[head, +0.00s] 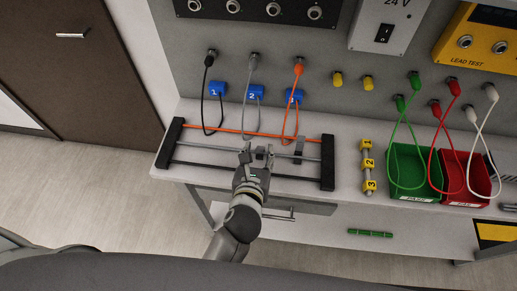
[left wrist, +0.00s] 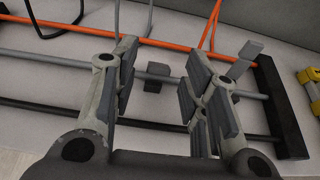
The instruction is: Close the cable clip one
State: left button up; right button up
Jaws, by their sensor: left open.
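A blue block marked 1 (head: 217,89) sits on the grey wall panel at the left, with a black cable (head: 204,105) hanging beside it. Blue blocks marked 2 (head: 256,91) and 3 (head: 294,96) are to its right. My left gripper (head: 257,153) is over the rod frame below them, fingers apart and empty. In the left wrist view my left gripper (left wrist: 157,72) has a small dark grey piece (left wrist: 153,84) on the grey rod showing between its fingers, apart from both. A grey upright flap (left wrist: 243,60) stands on that rod further right.
The frame has orange, grey and black rods between dark end bars (head: 327,163). Yellow blocks (head: 367,162) numbered 1 to 3 stand to its right. A green bin (head: 408,196) and a red bin (head: 452,196) are further right, with cables hanging over them.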

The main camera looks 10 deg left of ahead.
pick_arm(q)
jog(key=shift+w+f, duration=0.3)
jog(key=shift+w, duration=0.35)
grip_shut()
jog(key=shift+f, duration=0.15)
jog(key=s+f+t+b, duration=0.1)
jog(key=t+b, duration=0.1)
jog(key=b, duration=0.6)
jog(key=shift+f, duration=0.2)
jog(key=shift+r+t+b, duration=0.1)
jog(key=shift+t+b, duration=0.3)
jog(key=shift+b, duration=0.5)
jog(key=shift+r, duration=0.1)
